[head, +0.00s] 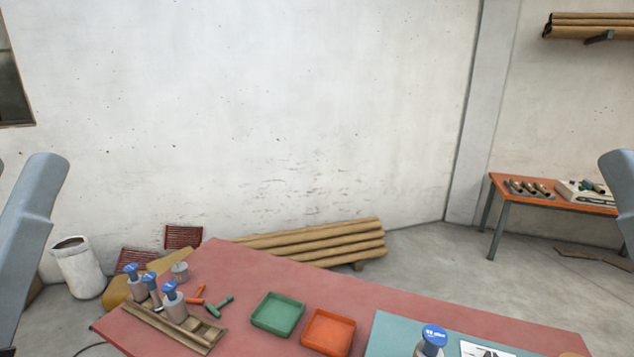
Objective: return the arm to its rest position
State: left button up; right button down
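My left arm (30,230) shows as a grey link at the left edge of the head view. My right arm (622,185) shows as a grey link at the right edge. Neither gripper is in view, so what they hold is hidden. Both visible arm links are raised beside the red table (250,262) and apart from the things on it.
The table holds a wooden rack (175,328) with blue-topped metal pieces, a green tray (278,313), an orange tray (328,332), and a blue-topped piece (433,340) on a teal mat (390,335). The table's far middle is clear.

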notch_tip(320, 180, up, 20)
jog(key=p, duration=1.7)
jog(key=shift+r+y, duration=0.25)
jog(key=shift+y, duration=0.05)
